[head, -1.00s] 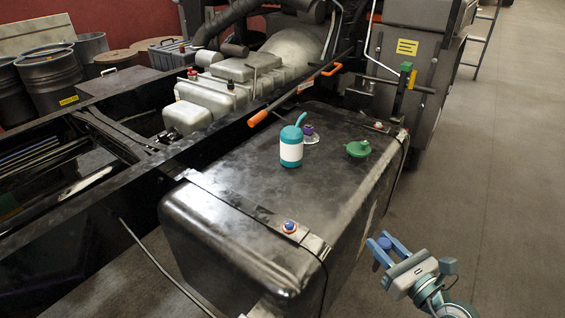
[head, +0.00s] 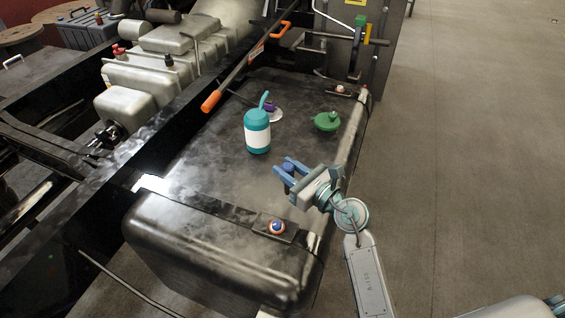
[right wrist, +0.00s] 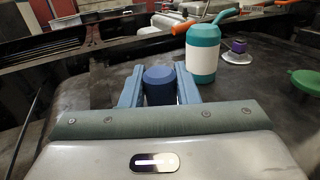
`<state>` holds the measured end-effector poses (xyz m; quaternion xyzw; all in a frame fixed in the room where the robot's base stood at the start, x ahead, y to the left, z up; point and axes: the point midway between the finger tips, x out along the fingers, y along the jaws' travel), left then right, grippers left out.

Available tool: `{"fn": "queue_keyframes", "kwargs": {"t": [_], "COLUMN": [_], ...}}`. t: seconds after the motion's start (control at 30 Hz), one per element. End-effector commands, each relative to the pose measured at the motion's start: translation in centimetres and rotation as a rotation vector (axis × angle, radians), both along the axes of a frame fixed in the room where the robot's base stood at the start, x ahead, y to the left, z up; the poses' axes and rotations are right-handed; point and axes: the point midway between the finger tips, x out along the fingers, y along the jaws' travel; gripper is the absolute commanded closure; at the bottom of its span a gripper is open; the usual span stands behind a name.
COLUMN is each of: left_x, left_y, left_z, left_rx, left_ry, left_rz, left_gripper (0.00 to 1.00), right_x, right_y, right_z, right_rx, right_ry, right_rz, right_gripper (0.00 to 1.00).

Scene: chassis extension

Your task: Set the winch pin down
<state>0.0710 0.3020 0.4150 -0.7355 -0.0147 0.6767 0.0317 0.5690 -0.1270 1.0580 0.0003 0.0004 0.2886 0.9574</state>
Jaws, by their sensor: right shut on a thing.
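The winch pin shows as a dark blue round-topped piece (head: 289,168) between the fingers of my right gripper (head: 284,166). In the right wrist view the blue pin (right wrist: 160,85) stands between the two light blue fingers (right wrist: 160,92). The right gripper is shut on it. It is over the black tank's top (head: 205,170), in front of the teal and white bottle. The pin's lower part is hidden, and I cannot tell whether it touches the tank. My left gripper is not in view.
A teal and white bottle (head: 257,132), a purple-topped piece on a pale disc (head: 272,112) and a green lidded piece (head: 327,121) stand on the tank. An orange-handled bar (head: 211,101) runs along the left. Floor at right is clear.

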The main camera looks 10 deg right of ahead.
Motion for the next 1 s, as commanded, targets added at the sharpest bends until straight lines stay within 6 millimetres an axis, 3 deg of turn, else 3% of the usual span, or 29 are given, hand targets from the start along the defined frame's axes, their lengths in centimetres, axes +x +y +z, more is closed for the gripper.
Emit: {"fn": "queue_keyframes", "kwargs": {"t": [0.1, 0.33, 0.57, 0.97, 1.0], "left_x": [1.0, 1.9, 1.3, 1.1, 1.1], "left_y": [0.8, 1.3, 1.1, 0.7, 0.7], "left_z": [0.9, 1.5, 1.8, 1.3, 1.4], "left_rx": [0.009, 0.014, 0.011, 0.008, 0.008], "left_ry": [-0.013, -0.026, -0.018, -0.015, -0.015], "left_rz": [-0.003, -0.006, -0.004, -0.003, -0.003], "left_gripper": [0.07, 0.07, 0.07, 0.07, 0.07], "right_x": [2.2, 4.3, 4.1, 4.0, 4.0], "right_y": [0.1, 0.3, 0.3, 0.3, 0.3], "right_z": [0.0, -0.2, -3.7, -4.4, -4.3], "right_rx": [0.001, 0.001, 0.001, 0.000, 0.000], "right_ry": [0.001, -0.001, 0.002, 0.000, 0.000], "right_rz": [-0.001, -0.001, 0.000, -0.001, -0.001], "right_gripper": [0.99, 0.99, 0.99, 0.99, 0.66]}}
